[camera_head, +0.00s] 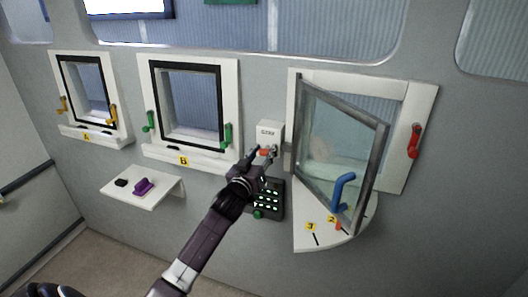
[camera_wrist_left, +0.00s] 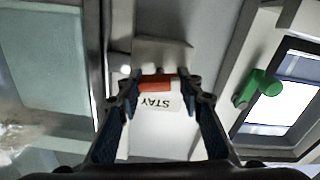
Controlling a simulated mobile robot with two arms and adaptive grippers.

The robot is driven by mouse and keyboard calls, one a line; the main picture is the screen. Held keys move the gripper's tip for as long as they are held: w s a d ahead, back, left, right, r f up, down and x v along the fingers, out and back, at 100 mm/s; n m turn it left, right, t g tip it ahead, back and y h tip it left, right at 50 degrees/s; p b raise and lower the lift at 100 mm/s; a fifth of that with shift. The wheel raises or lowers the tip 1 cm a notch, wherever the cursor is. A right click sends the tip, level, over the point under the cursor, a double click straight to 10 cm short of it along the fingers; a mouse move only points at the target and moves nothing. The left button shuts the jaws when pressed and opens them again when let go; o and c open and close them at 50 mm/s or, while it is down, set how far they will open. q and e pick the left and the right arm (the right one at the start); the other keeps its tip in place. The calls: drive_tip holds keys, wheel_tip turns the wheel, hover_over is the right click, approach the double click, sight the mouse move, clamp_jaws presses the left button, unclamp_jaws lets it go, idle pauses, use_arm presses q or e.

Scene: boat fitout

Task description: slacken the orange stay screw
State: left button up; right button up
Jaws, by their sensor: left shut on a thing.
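The orange stay screw (camera_head: 265,152) sits at the bottom of a white box (camera_head: 268,131) labelled STAY on the wall, left of the open window (camera_head: 340,150). My left gripper (camera_head: 262,156) reaches up to it from below. In the left wrist view the left gripper (camera_wrist_left: 158,90) has its fingertips at both ends of the orange screw (camera_wrist_left: 155,83), shut on it, with the STAY label (camera_wrist_left: 156,103) upside down beside it. The fingers partly hide the screw in the head view.
The open window has a blue handle (camera_head: 343,190) and stands over a white quarter-round shelf (camera_head: 312,238) with yellow number tags. A dark keypad panel (camera_head: 267,200) is below the box. A small shelf (camera_head: 160,190) holds a purple object (camera_head: 143,187). Window B (camera_head: 188,105) has green handles.

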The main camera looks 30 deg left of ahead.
use_arm(q)
drive_tip(key=n+p, duration=0.1)
drive_tip(key=n, duration=0.3)
drive_tip(key=shift+n, duration=0.3)
drive_tip(key=n+p, duration=0.1)
drive_tip(key=n, duration=0.2)
drive_tip(key=shift+a+n, duration=0.1)
drive_tip(key=shift+n, duration=0.2)
drive_tip(key=n+p, duration=0.1)
drive_tip(key=n, duration=0.3)
drive_tip(key=shift+f+n, duration=0.1)
drive_tip(key=shift+n, duration=0.2)
drive_tip(key=n, duration=0.3)
drive_tip(key=shift+n+p, duration=0.3)
drive_tip(key=shift+p, duration=0.05)
drive_tip(key=n, duration=0.3)
drive_tip(key=shift+f+n+p, duration=0.1)
drive_tip(key=shift+n+p, duration=0.2)
drive_tip(key=shift+p, duration=0.1)
drive_tip(key=n+p, duration=0.1)
drive_tip(key=n, duration=0.2)
drive_tip(key=shift+n, duration=0.3)
drive_tip(key=n+p, duration=0.1)
drive_tip(key=n, duration=0.3)
drive_tip(key=shift+f+p, duration=0.1)
drive_tip(key=shift+p, duration=0.2)
drive_tip(key=shift+f+n+p, duration=0.1)
drive_tip(key=shift+n+p, duration=0.45)
drive_tip(key=shift+n, duration=1.45)
